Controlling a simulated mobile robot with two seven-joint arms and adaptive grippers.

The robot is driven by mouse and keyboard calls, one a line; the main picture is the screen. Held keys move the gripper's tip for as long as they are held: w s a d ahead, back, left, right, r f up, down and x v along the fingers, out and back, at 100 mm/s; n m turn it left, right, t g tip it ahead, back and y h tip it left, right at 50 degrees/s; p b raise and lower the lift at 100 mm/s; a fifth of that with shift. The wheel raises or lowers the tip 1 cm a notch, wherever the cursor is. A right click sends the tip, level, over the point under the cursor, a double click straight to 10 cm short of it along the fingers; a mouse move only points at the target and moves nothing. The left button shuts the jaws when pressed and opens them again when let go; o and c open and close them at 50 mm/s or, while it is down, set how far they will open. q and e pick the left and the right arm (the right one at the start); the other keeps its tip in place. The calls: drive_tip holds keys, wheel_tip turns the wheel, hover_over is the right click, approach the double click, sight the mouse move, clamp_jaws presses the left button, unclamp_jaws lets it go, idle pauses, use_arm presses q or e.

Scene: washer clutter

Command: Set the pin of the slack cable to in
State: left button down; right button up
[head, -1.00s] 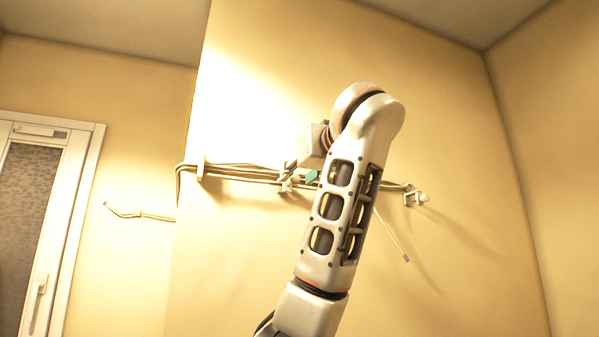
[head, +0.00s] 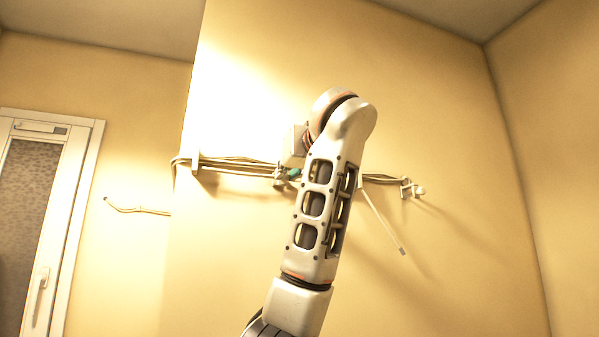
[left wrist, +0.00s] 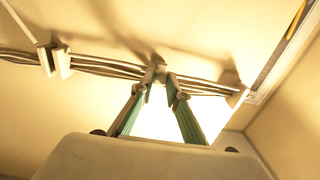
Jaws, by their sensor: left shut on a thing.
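A bundle of pale cables (head: 235,164) runs along the wall through several clips, and it also shows in the left wrist view (left wrist: 105,68). A loose cable end (head: 385,224) hangs down right of my arm; I cannot tell for sure which cable is the slack one. My left gripper (head: 286,174) is at the middle clip, partly hidden behind my forearm. In the left wrist view its teal-padded fingers (left wrist: 160,92) close around a small grey pin-like part (left wrist: 160,70) at the cables. The pin's exact position is too small to tell. My right gripper is not in view.
A left clip (head: 195,160) and a right clip (head: 411,188) hold the bundle. Another cable (head: 137,210) sticks out on the recessed wall at left, near a white-framed door (head: 45,220). The wall below the cables is mostly clear.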

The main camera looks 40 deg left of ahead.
use_arm(q)
drive_tip(key=shift+w+a+r, duration=0.1)
drive_tip(key=shift+a, duration=0.05)
drive_tip(key=c, duration=2.3)
unclamp_jaws()
drive_tip(key=o, duration=0.4)
drive_tip(key=shift+a, duration=0.1)
drive_tip(key=v, duration=1.1)
drive_tip(key=shift+d, duration=0.35)
